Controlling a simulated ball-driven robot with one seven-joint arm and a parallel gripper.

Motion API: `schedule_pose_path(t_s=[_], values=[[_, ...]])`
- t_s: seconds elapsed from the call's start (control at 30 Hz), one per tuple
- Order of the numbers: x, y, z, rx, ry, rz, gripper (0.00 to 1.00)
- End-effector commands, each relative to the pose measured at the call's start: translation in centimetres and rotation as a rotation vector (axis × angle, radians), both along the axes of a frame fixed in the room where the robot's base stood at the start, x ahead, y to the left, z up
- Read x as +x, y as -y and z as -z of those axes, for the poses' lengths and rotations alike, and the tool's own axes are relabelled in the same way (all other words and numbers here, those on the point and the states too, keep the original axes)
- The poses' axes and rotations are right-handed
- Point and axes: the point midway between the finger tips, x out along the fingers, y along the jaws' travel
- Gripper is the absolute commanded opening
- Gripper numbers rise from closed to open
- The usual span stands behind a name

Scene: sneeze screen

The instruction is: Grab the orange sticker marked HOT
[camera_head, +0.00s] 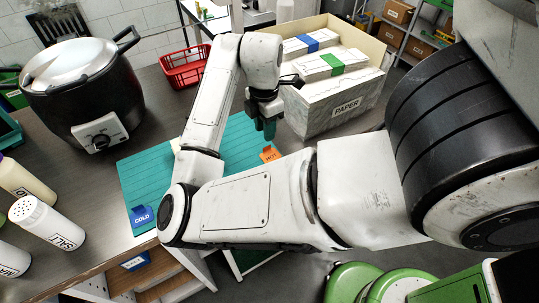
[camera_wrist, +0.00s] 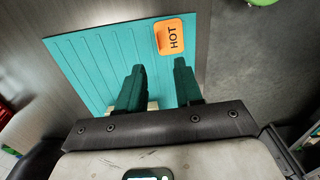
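The orange sticker marked HOT (camera_head: 270,154) lies at the right edge of the teal ribbed mat (camera_head: 150,185). It also shows in the wrist view (camera_wrist: 175,37), flat near the mat's upper right corner. My gripper (camera_head: 268,130) points down just above and beyond the sticker in the head view. In the wrist view my gripper (camera_wrist: 161,75) has its two dark green fingers apart, with bare mat between the tips. The sticker is ahead of the tips and not between them. A pale thing shows low between the fingers, partly hidden.
A blue COLD sticker (camera_head: 141,214) is at the mat's near left corner. A box marked PAPER (camera_head: 335,103) stands close right of my gripper. A black cooker (camera_head: 85,95), a red basket (camera_head: 185,67) and a salt shaker (camera_head: 48,222) are also on the counter.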

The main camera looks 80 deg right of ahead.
Motion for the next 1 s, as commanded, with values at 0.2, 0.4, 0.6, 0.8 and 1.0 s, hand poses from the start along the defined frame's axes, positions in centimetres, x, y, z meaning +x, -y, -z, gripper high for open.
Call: schedule_pose_path(t_s=[0.2,0.4,0.6,0.8,1.0], values=[[0.0,0.0,2.0,-0.001,0.0,-0.001,0.35],[0.2,-0.2,4.2,0.0,0.0,-0.001,0.35],[0.3,-0.2,6.6,-0.001,0.002,0.0,0.35],[0.2,-0.1,7.1,-0.001,0.001,0.0,0.35],[0.2,-0.1,7.1,-0.001,0.001,0.001,0.26]])
